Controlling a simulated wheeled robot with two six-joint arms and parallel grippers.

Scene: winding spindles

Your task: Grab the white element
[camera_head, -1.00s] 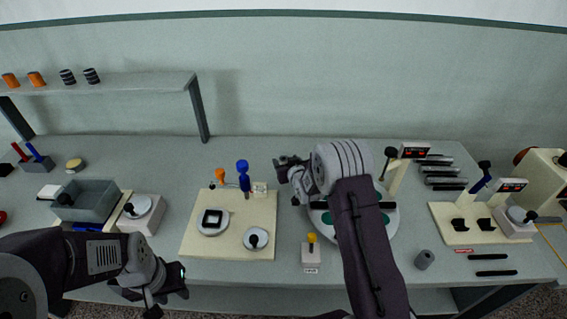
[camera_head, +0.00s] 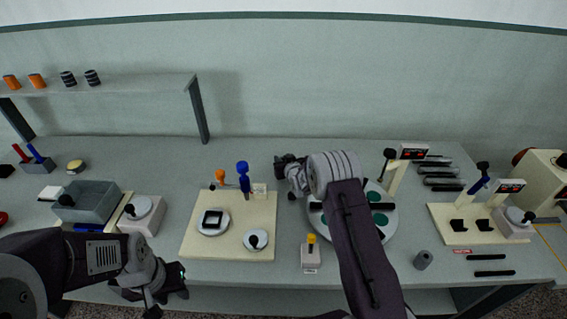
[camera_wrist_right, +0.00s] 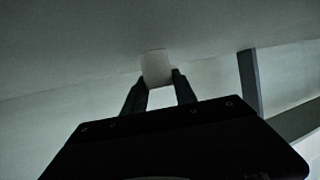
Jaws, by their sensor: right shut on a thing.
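My right gripper (camera_head: 279,162) is above the table, right of the cream board, at the end of the arm across the round turntable. In the right wrist view its two fingers (camera_wrist_right: 159,80) are shut on a small white element (camera_wrist_right: 156,66). The element sticks out beyond the fingertips. In the head view I cannot make out the held element. My left gripper (camera_head: 182,285) is low at the front left edge of the table. It is too dark and small there to tell whether its jaws are open or shut.
The cream board (camera_head: 228,248) holds round white discs, an orange peg and a blue peg (camera_head: 243,177). The turntable (camera_head: 391,222) is partly hidden by my right arm. A grey bin (camera_head: 103,198) stands at the left, and a shelf (camera_head: 140,85) is above.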

